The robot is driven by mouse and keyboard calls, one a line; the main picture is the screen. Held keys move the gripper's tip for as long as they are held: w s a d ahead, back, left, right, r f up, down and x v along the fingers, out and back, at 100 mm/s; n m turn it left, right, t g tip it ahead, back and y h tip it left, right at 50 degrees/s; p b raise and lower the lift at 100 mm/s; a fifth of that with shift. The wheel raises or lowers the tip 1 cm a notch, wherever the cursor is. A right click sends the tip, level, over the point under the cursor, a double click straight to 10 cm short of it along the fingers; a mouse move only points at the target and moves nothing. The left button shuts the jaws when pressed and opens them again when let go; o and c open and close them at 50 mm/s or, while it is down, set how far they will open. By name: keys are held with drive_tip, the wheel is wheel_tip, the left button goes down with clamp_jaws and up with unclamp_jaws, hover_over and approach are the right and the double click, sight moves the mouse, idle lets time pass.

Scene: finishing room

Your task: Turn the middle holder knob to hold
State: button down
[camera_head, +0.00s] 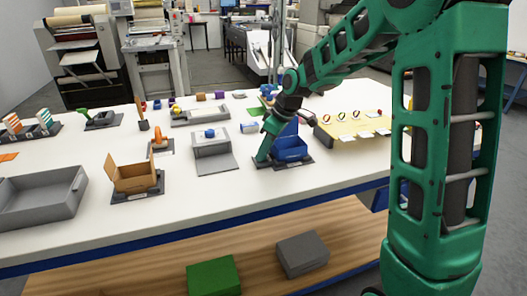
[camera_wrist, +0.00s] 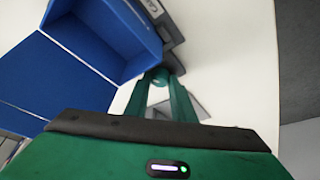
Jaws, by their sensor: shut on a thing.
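My gripper (camera_head: 262,158) reaches down at the left front corner of an open blue box (camera_head: 291,148) on a dark base. In the wrist view my gripper (camera_wrist: 160,84) has its green fingers closed on a small round green piece (camera_wrist: 159,76) beside the box's corner. It looks like a knob, but its mark and setting cannot be read. The blue box (camera_wrist: 100,38) fills the upper left of the wrist view with its lid open. The dark base (camera_wrist: 172,22) has a white label, partly cut off.
An open cardboard box (camera_head: 133,172) and a grey flap stand (camera_head: 214,160) are to the left. A yellow board (camera_head: 338,128) with several rings lies to the right. A grey tray (camera_head: 42,200) is at the far left. The white table (camera_head: 215,212) is clear in front.

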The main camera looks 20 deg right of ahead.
drive_tip(key=shift+a+r+m+t+h, duration=0.1)
drive_tip(key=shift+m+t+h, duration=0.2)
drive_tip(key=shift+m, duration=0.8)
drive_tip(key=shift+m+t+h, duration=0.2)
drive_tip(key=shift+m+h, duration=0.2)
drive_tip(key=shift+m, duration=0.7)
drive_tip(key=c, duration=1.6)
unclamp_jaws()
drive_tip(key=shift+o, duration=0.3)
